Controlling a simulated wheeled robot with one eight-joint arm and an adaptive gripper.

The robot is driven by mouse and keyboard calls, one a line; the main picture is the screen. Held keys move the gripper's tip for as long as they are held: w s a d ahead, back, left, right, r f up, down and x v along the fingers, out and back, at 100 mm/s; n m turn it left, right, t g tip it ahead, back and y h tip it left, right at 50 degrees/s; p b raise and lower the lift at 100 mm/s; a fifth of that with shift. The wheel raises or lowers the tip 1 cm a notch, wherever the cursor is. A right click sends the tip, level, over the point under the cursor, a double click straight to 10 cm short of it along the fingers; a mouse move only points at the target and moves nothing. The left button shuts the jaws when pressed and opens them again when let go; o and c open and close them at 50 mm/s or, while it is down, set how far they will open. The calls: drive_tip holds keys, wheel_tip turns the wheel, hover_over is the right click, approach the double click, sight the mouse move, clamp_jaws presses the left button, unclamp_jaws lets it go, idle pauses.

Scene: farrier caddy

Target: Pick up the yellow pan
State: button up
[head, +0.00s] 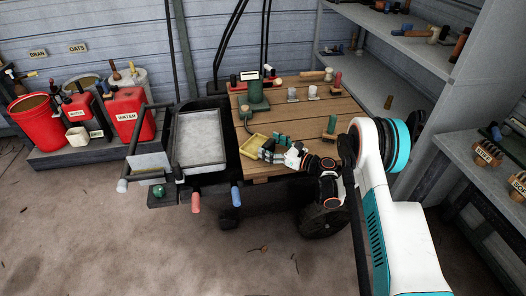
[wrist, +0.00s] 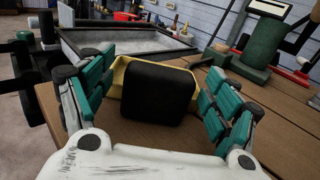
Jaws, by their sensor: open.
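The yellow pan (head: 252,147) lies on the wooden table top, near its front left edge beside the dark trough. My gripper (head: 272,147) is just right of the pan, low over the boards, with its teal fingers apart. In the wrist view the pan (wrist: 117,75) shows as a yellow rim between and beyond the open fingers. A black rounded block (wrist: 158,93) fills the middle of that view and hides most of the pan; I cannot tell whether it is part of my gripper. I see no grip on the pan.
A green device (head: 256,97) stands behind the pan. A grey tray (head: 200,165) lies to the left. A small green-topped block (head: 330,127) stands to the right. Cups and tools line the table's back. Open boards lie between.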

drive_tip(key=shift+w+a+r, duration=0.1)
drive_tip(key=c, duration=1.4)
wheel_tip(320, 180, up, 20)
drive_tip(key=p, duration=0.7)
drive_tip(key=o, duration=0.6)
drive_tip(key=c, duration=1)
